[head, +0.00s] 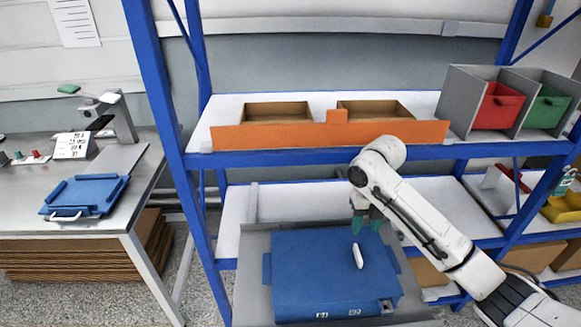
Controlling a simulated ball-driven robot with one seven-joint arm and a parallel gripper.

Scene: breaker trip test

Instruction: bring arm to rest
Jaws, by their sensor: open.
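My arm reaches in from the lower right, bent at the elbow, with its white links in front of the blue shelf rack. My gripper (367,226) hangs down with green fingertips apart, so it is open, and I see nothing between them. It is over the far right part of a large blue box (305,265), which sits on a grey surface at the bottom centre. A small white handle-like piece (358,256) shows on the blue box just below the gripper. I cannot tell whether the fingertips touch the box.
A yellow bin (563,207) is at the right. A bench at left carries a blue tray (88,194).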

